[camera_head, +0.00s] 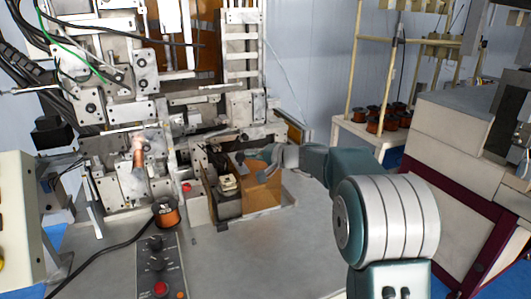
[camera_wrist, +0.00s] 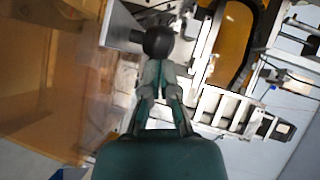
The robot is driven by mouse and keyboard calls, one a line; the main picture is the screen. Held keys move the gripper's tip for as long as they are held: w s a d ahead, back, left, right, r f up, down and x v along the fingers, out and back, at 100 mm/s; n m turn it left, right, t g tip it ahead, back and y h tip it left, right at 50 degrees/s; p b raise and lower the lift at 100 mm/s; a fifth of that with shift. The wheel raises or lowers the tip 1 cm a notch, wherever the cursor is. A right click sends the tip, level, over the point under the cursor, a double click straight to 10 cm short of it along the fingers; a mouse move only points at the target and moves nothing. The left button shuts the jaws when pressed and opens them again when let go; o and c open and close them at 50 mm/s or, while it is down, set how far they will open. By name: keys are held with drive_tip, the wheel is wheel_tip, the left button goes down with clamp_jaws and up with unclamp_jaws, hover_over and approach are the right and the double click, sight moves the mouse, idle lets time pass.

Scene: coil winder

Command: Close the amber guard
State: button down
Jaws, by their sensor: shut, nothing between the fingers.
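The amber guard (camera_head: 262,188) is a see-through orange panel at the right of the winder's small front station. The parts to its left are uncovered. In the wrist view the amber guard (camera_wrist: 45,75) fills the left side, close to the camera. A black round knob (camera_wrist: 158,42) on a light bracket lies just beyond my fingertips. My gripper (camera_wrist: 163,68) is shut and empty, its tips at or almost at the knob; I cannot tell whether they touch. In the head view my gripper (camera_head: 272,154) is beside the guard's top edge, partly hidden by the guard and my wrist.
The winder frame (camera_head: 150,100) rises behind. A control box with buttons (camera_head: 160,265) and a copper spool (camera_head: 166,212) stand at the front left. A beige cabinet (camera_head: 455,135) and a rack with copper spools (camera_head: 385,118) are at the right. The grey tabletop (camera_head: 265,255) is clear in front.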

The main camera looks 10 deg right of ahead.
drive_tip(key=s+a, duration=0.1)
drive_tip(key=a, duration=0.7)
drive_tip(key=shift+s+a, duration=0.3)
drive_tip(key=shift+s, duration=0.1)
